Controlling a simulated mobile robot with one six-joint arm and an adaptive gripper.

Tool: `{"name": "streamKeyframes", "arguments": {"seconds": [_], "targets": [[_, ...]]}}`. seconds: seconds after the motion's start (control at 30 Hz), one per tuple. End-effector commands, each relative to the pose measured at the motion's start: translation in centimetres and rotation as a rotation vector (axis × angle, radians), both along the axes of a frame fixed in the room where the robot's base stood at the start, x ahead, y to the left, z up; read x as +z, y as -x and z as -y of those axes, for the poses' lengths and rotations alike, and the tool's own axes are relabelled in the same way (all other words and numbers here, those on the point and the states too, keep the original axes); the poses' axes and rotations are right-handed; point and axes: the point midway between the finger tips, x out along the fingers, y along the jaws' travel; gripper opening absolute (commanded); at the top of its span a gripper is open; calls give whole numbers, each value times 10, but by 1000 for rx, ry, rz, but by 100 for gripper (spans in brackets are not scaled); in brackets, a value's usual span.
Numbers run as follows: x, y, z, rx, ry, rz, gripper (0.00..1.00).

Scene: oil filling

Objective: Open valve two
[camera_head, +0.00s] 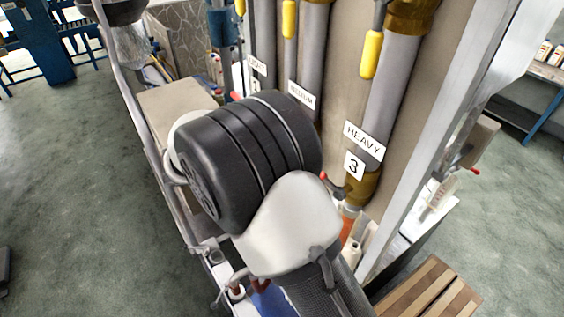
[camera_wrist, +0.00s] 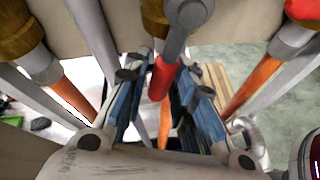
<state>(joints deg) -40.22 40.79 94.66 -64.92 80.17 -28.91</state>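The middle pipe (camera_head: 312,55) carries a sign reading MEDIUM (camera_head: 301,95). My arm hides its lower end in the head view, so its number and valve do not show there. In the wrist view, a grey lever (camera_wrist: 184,16) with a red handle (camera_wrist: 161,78) extends from beside a brass fitting (camera_wrist: 153,18). My gripper (camera_wrist: 160,95) is open, with blue-padded fingers on both sides of the red handle. Gaps seem to show between the pads and the handle; contact is not clear. My gripper is hidden in the head view.
The HEAVY 3 pipe (camera_head: 392,90) stands to the right, with its red lever (camera_head: 329,181) close to my arm. Orange tubes (camera_wrist: 75,102) (camera_wrist: 252,88) flank my gripper. A slatted wooden surface (camera_head: 430,290) is at lower right. Open floor lies left.

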Motion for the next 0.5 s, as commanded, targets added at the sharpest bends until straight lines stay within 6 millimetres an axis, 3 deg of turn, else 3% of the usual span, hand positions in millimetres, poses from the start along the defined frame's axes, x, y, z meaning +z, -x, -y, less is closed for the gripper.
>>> {"name": "streamKeyframes", "arguments": {"seconds": [0.13, 0.5], "targets": [[0, 0, 0, 0, 0, 0, 37], [2, 1, -3, 2, -1, 1, 37]]}}
